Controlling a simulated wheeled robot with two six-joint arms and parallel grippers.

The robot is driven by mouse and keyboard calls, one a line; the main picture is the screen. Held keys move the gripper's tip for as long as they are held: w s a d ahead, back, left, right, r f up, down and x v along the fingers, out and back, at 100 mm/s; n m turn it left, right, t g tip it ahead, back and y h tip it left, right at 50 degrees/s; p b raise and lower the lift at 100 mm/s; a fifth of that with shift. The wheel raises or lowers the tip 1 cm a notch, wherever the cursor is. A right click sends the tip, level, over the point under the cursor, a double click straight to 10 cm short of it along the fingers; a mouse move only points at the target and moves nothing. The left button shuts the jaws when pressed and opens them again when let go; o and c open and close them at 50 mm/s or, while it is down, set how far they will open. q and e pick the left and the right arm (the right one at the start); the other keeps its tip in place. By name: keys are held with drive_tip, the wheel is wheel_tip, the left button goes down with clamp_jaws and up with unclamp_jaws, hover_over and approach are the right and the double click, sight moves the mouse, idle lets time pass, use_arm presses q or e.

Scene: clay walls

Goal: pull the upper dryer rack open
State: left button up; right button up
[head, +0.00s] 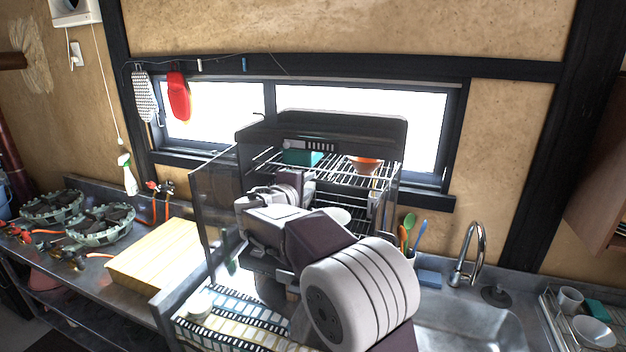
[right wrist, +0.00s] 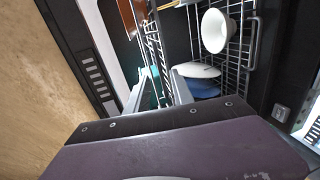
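The dish dryer (head: 392,135) stands open on the counter below the window. Its upper rack (head: 340,172) is a wire shelf holding a teal item (head: 303,157) and an orange bowl (head: 364,164). My right gripper (head: 290,183) is at the front left part of the upper rack, and my arm hides much of the dryer's lower part. In the right wrist view, the gripper's fingers (right wrist: 158,92) are spread apart, with rack wires (right wrist: 152,40) running down towards the gap. Contact with the wires cannot be told. My left gripper is in neither view.
A clear door panel (head: 214,195) stands at the dryer's left. A wooden board (head: 158,256) and gas burners (head: 100,225) are further left. The faucet (head: 472,250) and sink lie to the right. A white cup (right wrist: 214,30) and a blue bowl (right wrist: 203,90) are inside the dryer.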

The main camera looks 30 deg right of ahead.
sight(315, 180)
drive_tip(key=p+x, duration=0.1)
drive_tip(key=x, duration=0.4)
drive_tip(key=shift+c, duration=0.2)
clamp_jaws()
drive_tip(key=shift+f, duration=0.1)
idle(1.0)
